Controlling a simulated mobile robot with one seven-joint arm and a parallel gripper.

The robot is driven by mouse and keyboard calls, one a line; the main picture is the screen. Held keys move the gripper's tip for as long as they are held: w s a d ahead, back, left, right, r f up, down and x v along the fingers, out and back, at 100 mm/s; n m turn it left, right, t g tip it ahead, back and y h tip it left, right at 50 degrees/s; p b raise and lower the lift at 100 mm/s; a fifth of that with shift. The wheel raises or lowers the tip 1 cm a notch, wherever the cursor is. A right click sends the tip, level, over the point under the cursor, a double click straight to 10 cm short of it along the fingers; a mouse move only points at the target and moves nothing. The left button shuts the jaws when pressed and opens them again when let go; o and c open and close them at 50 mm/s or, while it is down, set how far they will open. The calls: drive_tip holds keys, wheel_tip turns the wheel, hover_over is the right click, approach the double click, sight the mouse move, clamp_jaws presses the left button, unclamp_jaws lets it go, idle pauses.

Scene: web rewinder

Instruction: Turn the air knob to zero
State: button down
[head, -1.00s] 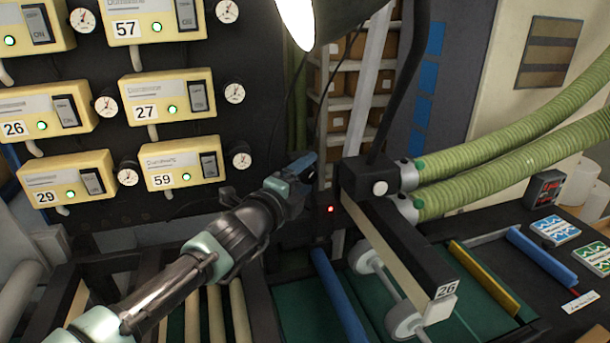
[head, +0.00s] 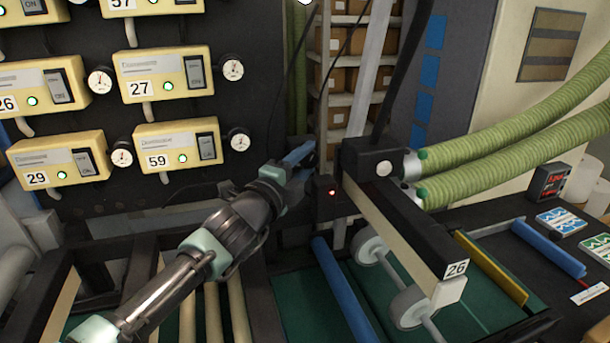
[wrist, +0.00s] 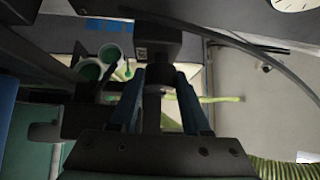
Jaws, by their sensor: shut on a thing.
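My gripper (wrist: 158,100) has its two blue fingers closed around a dark, short cylindrical piece (wrist: 153,88), which appears to be the air knob. This piece sits in front of a small black block (wrist: 158,40) in the wrist view. In the head view my gripper (head: 300,160) is beside the small black box with a red light (head: 328,192), left of the black arm mount. The knob is hidden there by my gripper, and its marking or angle cannot be read in either view.
Cream control boxes with gauges (head: 168,150) fill the dark panel at left. A black arm labelled 26 (head: 400,220) with white rollers reaches forward at right. Green ribbed hoses (head: 500,145) run off right. A blue bar (head: 340,290) lies below my gripper.

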drive_tip(key=shift+d+f+n+t+b, duration=0.1)
drive_tip(key=shift+f+n+t+b, duration=0.25)
drive_tip(key=shift+b, duration=0.45)
drive_tip(key=shift+r, duration=0.35)
drive_tip(key=shift+c, duration=1.8)
unclamp_jaws()
drive_tip(key=shift+s+a+f+b, duration=0.2)
drive_tip(key=shift+s+a+b, duration=0.1)
drive_tip(key=shift+s+b, duration=0.1)
drive_tip(key=b+v, duration=0.5)
drive_tip(key=v, duration=0.7)
